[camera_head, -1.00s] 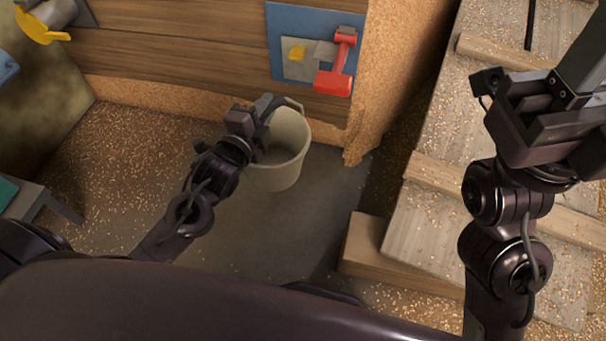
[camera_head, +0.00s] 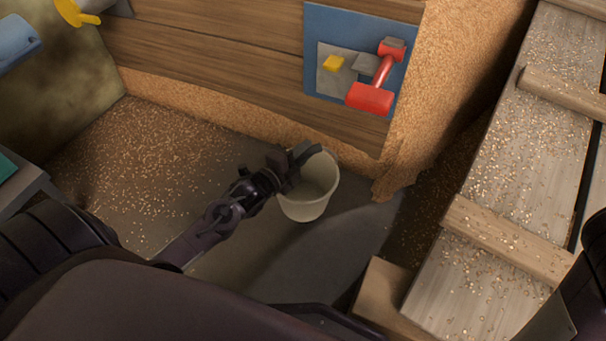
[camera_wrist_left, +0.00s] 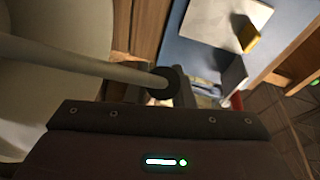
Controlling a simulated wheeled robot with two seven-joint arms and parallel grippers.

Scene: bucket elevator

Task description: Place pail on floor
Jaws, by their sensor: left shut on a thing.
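The pale cream pail (camera_head: 308,207) is upright, in the middle of the head view, near the foot of the wooden wall. My left gripper (camera_head: 300,160) is over its left rim, shut on the pail's handle. In the left wrist view the handle (camera_wrist_left: 85,60) runs in from the left to the jaws, and the pail's pale side (camera_wrist_left: 60,20) fills the left edge. The grey floor (camera_head: 310,262) lies below; I cannot tell whether the pail's bottom touches it. My right gripper is out of view.
Grain covers the floor (camera_head: 150,165) at the left. A blue panel with a red lever (camera_head: 383,75) is on the wall behind the pail. A grain-strewn plank ramp (camera_head: 520,160) and a wooden block (camera_head: 385,295) stand at the right. Bare floor surrounds the pail's front.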

